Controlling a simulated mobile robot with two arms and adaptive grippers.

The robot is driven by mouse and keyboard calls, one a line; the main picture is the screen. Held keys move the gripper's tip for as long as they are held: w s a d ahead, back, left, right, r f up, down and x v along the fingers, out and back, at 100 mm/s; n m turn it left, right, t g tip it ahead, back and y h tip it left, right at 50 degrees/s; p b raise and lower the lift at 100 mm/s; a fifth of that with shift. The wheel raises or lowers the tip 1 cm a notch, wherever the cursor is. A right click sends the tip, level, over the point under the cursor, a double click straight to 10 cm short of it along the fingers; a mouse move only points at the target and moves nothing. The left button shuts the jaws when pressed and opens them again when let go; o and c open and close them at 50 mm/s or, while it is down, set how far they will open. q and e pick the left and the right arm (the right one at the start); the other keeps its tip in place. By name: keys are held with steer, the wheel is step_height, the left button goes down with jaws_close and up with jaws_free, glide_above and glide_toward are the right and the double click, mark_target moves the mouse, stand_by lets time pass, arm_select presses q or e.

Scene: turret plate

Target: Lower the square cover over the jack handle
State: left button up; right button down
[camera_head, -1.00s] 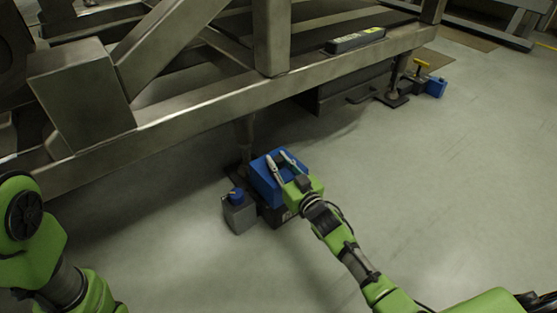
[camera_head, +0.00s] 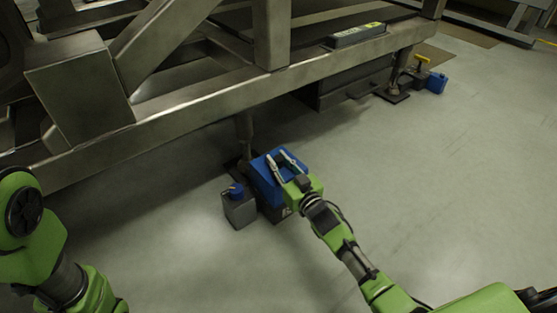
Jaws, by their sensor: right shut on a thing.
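The square blue cover (camera_head: 265,186) is beside the frame's near jack leg (camera_head: 244,132). It sits over a dark block (camera_head: 276,214), whose lower part shows beneath it. I cannot tell whether the cover rests fully on the block. My right gripper (camera_head: 279,157) is shut on the cover, with its two fingers lying across the top. The jack handle under the cover is hidden. My left arm shows at the left edge, but its gripper is out of view.
A grey canister with a blue cap (camera_head: 239,208) stands just left of the cover. The heavy metal frame (camera_head: 190,112) overhangs behind. A second jack with a yellow handle (camera_head: 422,59) and a blue box (camera_head: 437,83) stand at the back right. The floor on the right is clear.

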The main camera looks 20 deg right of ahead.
steer(key=c, duration=1.7)
jaws_free()
step_height(320, 180, up, 10)
steer(key=shift+f, duration=0.1)
